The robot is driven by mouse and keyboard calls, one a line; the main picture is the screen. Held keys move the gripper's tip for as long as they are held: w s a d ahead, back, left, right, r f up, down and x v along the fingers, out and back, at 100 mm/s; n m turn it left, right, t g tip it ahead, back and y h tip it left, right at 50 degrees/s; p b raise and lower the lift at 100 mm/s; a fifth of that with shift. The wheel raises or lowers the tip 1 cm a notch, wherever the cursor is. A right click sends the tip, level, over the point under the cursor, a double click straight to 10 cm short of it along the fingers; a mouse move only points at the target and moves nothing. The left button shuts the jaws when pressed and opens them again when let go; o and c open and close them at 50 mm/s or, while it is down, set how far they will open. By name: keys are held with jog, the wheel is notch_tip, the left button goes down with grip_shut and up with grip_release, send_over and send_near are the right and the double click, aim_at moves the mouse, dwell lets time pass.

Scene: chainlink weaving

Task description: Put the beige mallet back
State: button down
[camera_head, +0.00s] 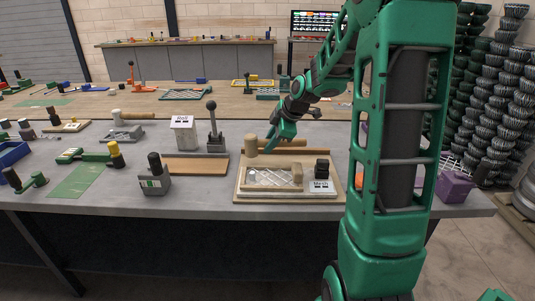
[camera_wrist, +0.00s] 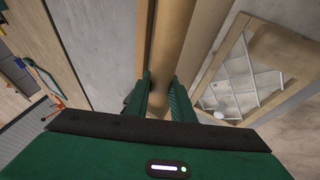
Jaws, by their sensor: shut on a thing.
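The beige mallet lies along the back of a wooden frame board (camera_head: 240,190); its upright head (camera_head: 251,144) is at the left and its handle (camera_head: 300,152) appears to run right. My gripper (camera_head: 272,143) reaches down to the handle just right of the head. In the wrist view my gripper (camera_wrist: 163,95) has one finger on each side of a long beige bar (camera_wrist: 172,40), seemingly the handle, and is shut on it. The exact contact is partly hidden by the fingers. The mallet's far end is near my arm in the head view.
The frame board holds a wire mesh (camera_head: 268,179), a beige block (camera_head: 297,175) and a black-topped block labelled Mesh (camera_head: 321,176). Left stand a lever tool (camera_head: 214,135), a white Null box (camera_head: 184,133) and a black-knobbed grey block (camera_head: 155,180). A purple box (camera_head: 455,187) is at the right edge.

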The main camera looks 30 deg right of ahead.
jog(key=shift+w+f, duration=0.1)
jog(key=shift+f, duration=1.75)
jog(key=c, duration=1.5)
grip_release()
jog(key=shift+c, duration=0.2)
jog(key=shift+f, duration=0.2)
jog(key=v, duration=1.1)
jog(key=s+a+m+g, duration=0.1)
jog(key=s+m, duration=0.1)
jog(key=s, duration=0.2)
jog(key=s+a+m+g, duration=0.1)
jog(key=s+m, duration=0.2)
jog(key=s, duration=0.2)
jog(key=s+a+f+m+h, duration=0.1)
jog(key=s+m, duration=0.2)
jog(key=s, duration=0.2)
jog(key=shift+a+f+g, duration=0.1)
jog(key=shift+a+g, duration=0.15)
jog(key=shift+g, duration=0.15)
jog(key=s+a+f+m+g, duration=0.2)
jog(key=s+m, duration=0.8)
jog(key=s, duration=0.7)
jog(key=shift+a+f+m+g, duration=0.2)
jog(key=shift+a+m+g, duration=0.2)
jog(key=shift+a+g, duration=0.2)
